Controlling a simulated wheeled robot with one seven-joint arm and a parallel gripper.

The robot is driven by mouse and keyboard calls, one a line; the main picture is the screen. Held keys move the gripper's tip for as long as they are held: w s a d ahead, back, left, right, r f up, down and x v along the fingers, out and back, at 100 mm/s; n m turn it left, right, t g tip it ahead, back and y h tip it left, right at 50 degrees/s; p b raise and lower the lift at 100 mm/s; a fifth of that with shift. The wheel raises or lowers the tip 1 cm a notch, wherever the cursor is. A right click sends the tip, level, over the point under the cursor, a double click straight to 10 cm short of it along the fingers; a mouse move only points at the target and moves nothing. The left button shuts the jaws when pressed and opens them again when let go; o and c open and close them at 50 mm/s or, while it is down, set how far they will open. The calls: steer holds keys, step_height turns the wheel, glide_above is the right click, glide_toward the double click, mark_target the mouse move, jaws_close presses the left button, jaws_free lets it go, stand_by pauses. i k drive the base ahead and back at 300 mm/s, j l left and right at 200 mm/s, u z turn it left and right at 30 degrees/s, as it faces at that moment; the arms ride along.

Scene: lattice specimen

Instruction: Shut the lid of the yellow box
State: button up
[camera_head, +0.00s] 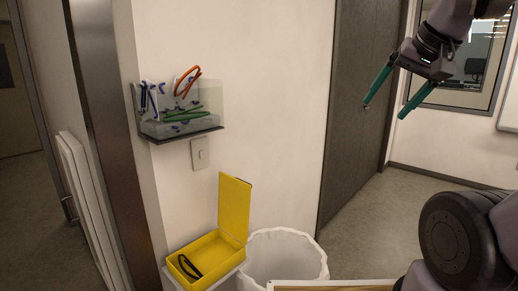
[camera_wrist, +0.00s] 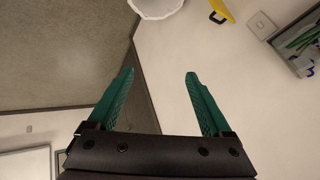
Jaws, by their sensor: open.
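The yellow box (camera_head: 206,258) sits on a small white surface at the lower middle of the head view, against the wall. Its lid (camera_head: 234,208) stands upright, open, on the box's right side. A dark looped item (camera_head: 189,266) lies inside the box. My gripper (camera_head: 384,99) is at the upper right of the head view, well above and to the right of the box. Its green fingers are apart and empty, as the wrist view (camera_wrist: 160,78) also shows. In the wrist view only a small piece of the yellow lid (camera_wrist: 221,11) shows at the top edge.
A white bin (camera_head: 283,255) stands just right of the box. A clear wall holder (camera_head: 180,112) with glasses hangs above, over a light switch (camera_head: 200,153). A wooden-edged surface (camera_head: 330,286) is at the bottom. The space between my gripper and the box looks clear.

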mark_target(234, 193)
steer(key=i+l+u, duration=0.3)
steer(key=l+u, duration=0.15)
steer(key=i+l+u, duration=0.25)
steer(key=l+u, duration=0.2)
steer(key=i+l+u, duration=0.1)
steer(key=l+u, duration=0.3)
steer(key=l, duration=0.25)
steer(key=l+u, duration=0.45)
steer(key=l, duration=0.2)
steer(key=l+u, duration=0.45)
steer(key=l, duration=0.15)
steer(key=k+l+u, duration=0.2)
steer(key=l+u, duration=0.25)
steer(key=l, duration=0.15)
steer(key=i+j+z, duration=0.1)
steer(key=z, duration=0.55)
